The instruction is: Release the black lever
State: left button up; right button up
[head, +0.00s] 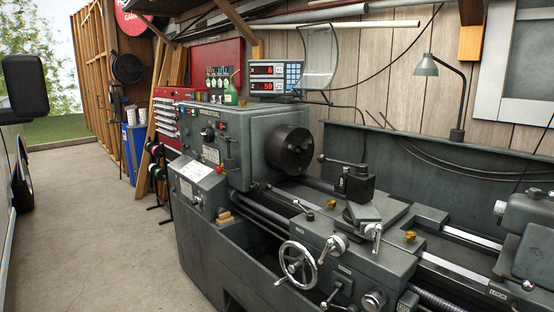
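A grey metal lathe fills the middle and right of the head view. On its tool post (360,187) a dark lever (341,162) with a round black knob points left, near the chuck (290,150). Another lever (336,294) with a dark knob is at the carriage front, low in the view. I cannot tell which of these is the task's black lever. Neither of my grippers is in view, and nothing is seen touching either lever.
A chrome handwheel (296,264) and a crank handle (333,246) stick out from the carriage. The tailstock (530,235) is at the right. A desk lamp (450,90) and digital readout (275,77) stand behind. The concrete floor (90,220) at left is clear.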

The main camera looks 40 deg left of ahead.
aim_at(362, 168)
jog(key=i+j+u, duration=0.1)
jog(key=u, duration=0.25)
jog(key=i+j+u, duration=0.15)
jog(key=u, duration=0.2)
jog(key=j, duration=0.1)
